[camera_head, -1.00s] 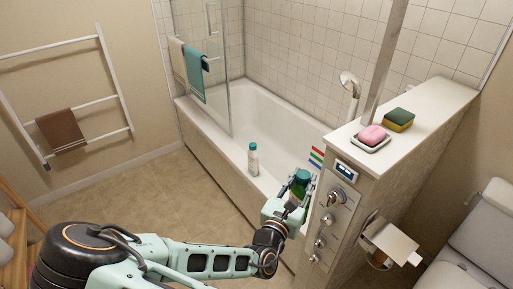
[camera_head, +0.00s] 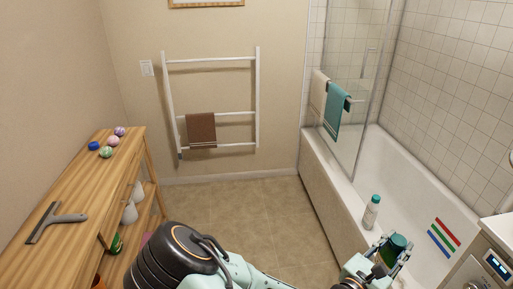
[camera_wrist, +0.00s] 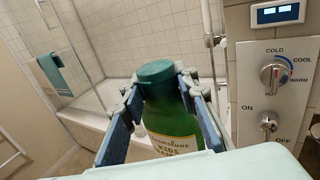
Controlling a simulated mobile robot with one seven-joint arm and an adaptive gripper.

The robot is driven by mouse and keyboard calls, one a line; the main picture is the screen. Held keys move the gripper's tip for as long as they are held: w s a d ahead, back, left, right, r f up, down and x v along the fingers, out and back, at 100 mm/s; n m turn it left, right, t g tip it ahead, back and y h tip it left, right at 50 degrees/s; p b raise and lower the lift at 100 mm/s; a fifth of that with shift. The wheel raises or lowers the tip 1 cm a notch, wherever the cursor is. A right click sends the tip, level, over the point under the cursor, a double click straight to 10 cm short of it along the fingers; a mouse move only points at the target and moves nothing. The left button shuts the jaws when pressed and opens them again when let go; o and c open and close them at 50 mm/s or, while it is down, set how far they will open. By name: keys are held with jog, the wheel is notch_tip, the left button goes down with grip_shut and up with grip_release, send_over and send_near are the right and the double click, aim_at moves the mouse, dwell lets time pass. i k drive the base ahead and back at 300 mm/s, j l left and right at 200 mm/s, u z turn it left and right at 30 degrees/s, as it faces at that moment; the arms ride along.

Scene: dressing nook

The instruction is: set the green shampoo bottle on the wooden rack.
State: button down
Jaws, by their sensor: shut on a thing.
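The green shampoo bottle (camera_wrist: 170,118) has a dark teal cap and a pale label. My gripper (camera_wrist: 160,100) is shut on it, with a finger on each side just below the cap. In the head view my gripper (camera_head: 382,255) is at the lower right, beside the bathtub, and the bottle (camera_head: 398,243) shows between its fingers, partly hidden. The wooden rack (camera_head: 62,190) stands along the left wall, far from my gripper. Its top holds a squeegee and several small balls, with bare wood between them.
A white bottle with a teal cap (camera_head: 371,212) stands on the bathtub rim (camera_head: 345,195). White rolls and a green item sit on the rack's lower shelf. A towel rail (camera_head: 212,110) is on the far wall. The tiled floor (camera_head: 245,215) between rack and tub is clear.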

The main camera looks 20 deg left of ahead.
aim_at(95, 181)
jog(key=j+u, duration=0.15)
jog(key=j, duration=0.25)
jog(key=j+u, duration=0.15)
jog(key=j, duration=0.3)
jog(key=i+j+u, duration=0.15)
jog(key=j, duration=0.25)
jog(key=j+u, duration=0.2)
jog(key=j, duration=0.2)
jog(key=i+j+u, duration=0.15)
jog(key=j, duration=0.2)
jog(key=i+j+u, duration=0.15)
jog(key=j, duration=0.25)
